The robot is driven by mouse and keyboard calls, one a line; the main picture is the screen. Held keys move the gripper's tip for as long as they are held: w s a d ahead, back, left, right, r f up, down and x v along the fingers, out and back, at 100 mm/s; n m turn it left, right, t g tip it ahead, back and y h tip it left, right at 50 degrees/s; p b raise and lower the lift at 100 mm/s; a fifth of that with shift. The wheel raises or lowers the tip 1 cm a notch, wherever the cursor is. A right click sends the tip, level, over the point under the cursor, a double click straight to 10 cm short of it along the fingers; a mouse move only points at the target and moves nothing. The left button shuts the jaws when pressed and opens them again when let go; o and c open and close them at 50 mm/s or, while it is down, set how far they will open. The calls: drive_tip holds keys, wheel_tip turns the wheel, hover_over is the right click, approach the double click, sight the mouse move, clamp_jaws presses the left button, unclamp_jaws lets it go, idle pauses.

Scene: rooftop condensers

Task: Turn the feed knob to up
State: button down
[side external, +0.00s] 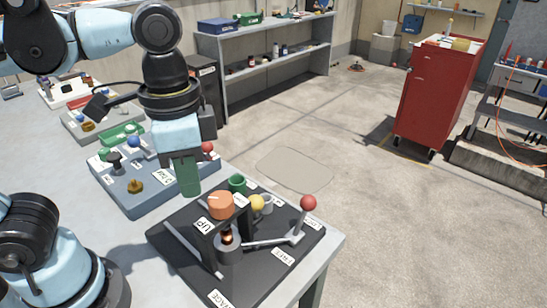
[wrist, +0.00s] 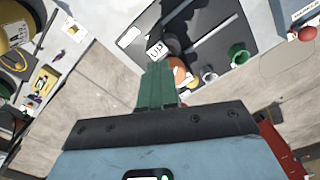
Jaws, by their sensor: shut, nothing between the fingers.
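An orange round knob (side external: 220,205) stands raised on a dark post on the black panel (side external: 258,274). A white label reading UP (side external: 204,225) sits by it; the label also shows in the wrist view (wrist: 156,50). I cannot read a feed label clearly. My gripper (side external: 190,192) has green fingers, shut and empty, pointing down. It hangs above and left of the orange knob, apart from it in the side view. In the wrist view my fingers (wrist: 158,66) overlap the left side of the orange knob (wrist: 181,72), so part of it is hidden.
The black panel also carries a yellow ball (side external: 256,203), a green cup-like part (side external: 237,184) and a red-ball lever (side external: 308,203). A blue-grey panel (side external: 120,183) with several controls lies to the left. A red cabinet (side external: 436,95) stands on the floor beyond.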

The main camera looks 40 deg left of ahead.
drive_tip(key=shift+r, duration=0.8)
drive_tip(key=shift+w, duration=0.1)
